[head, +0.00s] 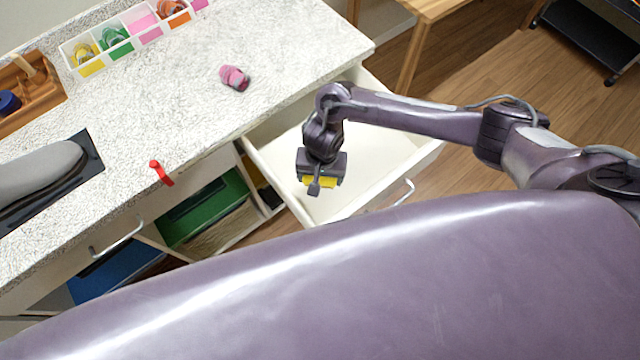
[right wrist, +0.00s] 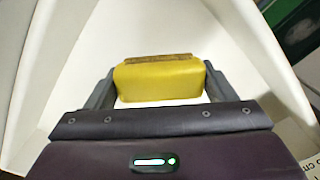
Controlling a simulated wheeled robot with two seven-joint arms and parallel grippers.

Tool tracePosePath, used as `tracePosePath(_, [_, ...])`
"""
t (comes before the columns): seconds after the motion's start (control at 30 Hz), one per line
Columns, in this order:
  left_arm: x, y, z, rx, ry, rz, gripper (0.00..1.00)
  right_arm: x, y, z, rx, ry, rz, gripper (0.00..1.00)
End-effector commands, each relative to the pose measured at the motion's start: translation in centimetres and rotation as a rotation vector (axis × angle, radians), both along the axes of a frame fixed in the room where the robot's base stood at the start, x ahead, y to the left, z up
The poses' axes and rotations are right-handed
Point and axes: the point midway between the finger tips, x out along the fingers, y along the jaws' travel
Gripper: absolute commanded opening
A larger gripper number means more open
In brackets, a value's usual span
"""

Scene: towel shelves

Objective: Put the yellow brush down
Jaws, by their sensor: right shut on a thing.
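The yellow brush (right wrist: 160,82) shows in the right wrist view as a yellow block with a brown strip along its far edge. My right gripper (right wrist: 158,88) is shut on it, one finger on each side. In the head view the right gripper (head: 318,186) hangs over an open white drawer (head: 375,160), with a little of the yellow brush (head: 330,182) showing beneath it. I cannot tell whether the brush touches the drawer floor. The drawer looks empty otherwise. My left gripper is out of view.
The speckled counter (head: 200,110) carries a pink rolled item (head: 234,77), a red item (head: 161,172) at its front edge, a divided white tray (head: 120,40) and a wooden holder (head: 28,85). A green bin (head: 205,210) sits below. My purple body fills the foreground.

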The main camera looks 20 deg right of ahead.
Motion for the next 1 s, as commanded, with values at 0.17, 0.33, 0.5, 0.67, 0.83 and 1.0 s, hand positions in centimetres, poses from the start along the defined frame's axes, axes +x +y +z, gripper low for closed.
tracePosePath(0.17, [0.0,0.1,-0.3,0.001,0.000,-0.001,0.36,0.0,0.0,-1.8,-0.001,0.000,-0.001,0.44])
tracePosePath(0.33, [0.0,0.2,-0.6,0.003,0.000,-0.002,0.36,0.0,0.1,-4.2,0.001,0.000,-0.001,0.44])
tracePosePath(0.5, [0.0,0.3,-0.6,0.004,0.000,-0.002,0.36,0.1,0.0,-4.8,0.001,-0.003,0.000,0.44])
tracePosePath(0.67, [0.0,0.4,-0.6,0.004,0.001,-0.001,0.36,0.1,0.0,-4.7,0.001,-0.003,0.000,0.44])
tracePosePath(0.83, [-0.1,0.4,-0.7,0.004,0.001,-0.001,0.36,0.0,0.0,-5.2,0.002,-0.001,-0.001,0.44])
tracePosePath(1.0, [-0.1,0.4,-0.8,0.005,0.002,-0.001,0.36,-0.2,0.0,-5.9,0.000,0.003,-0.002,0.44])
